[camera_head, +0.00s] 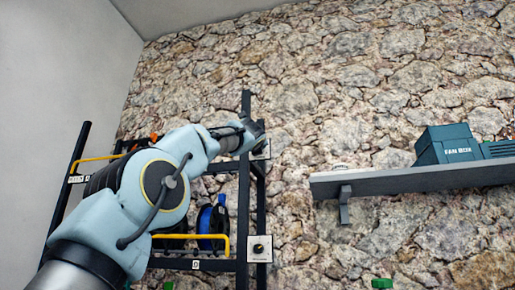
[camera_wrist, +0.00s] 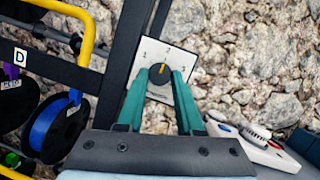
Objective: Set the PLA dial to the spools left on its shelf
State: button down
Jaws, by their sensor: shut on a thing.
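My gripper (camera_wrist: 160,84) is shut on the dark round knob of a dial (camera_wrist: 160,71), one finger on each side. The dial's white plate (camera_wrist: 188,62) carries numerals, with 1 at left and 2 near the top. The knob's orange mark points up, close to the 2. The lettering under the knob is too small to read. In the head view my gripper (camera_head: 250,133) is at the upper dial plate (camera_head: 262,150) on the rack post. A blue spool (camera_head: 204,222) stands on the lower shelf. My arm hides much of the upper shelf and its spools.
A second dial plate (camera_head: 259,249) is on the same post, lower down. Yellow rails (camera_head: 215,237) front the rack shelves. A grey wall shelf (camera_head: 400,181) with a teal box (camera_head: 447,146) is at right. A white device (camera_wrist: 255,145) is at lower right in the wrist view.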

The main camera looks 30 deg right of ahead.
jog(key=c, duration=0.6)
grip_release()
jog(key=shift+o, duration=0.2)
jog(key=b+v, duration=0.7)
jog(key=v, duration=0.3)
jog(key=shift+s+a, duration=0.25)
jog(key=shift+s, duration=0.1)
jog(key=shift+f, duration=0.1)
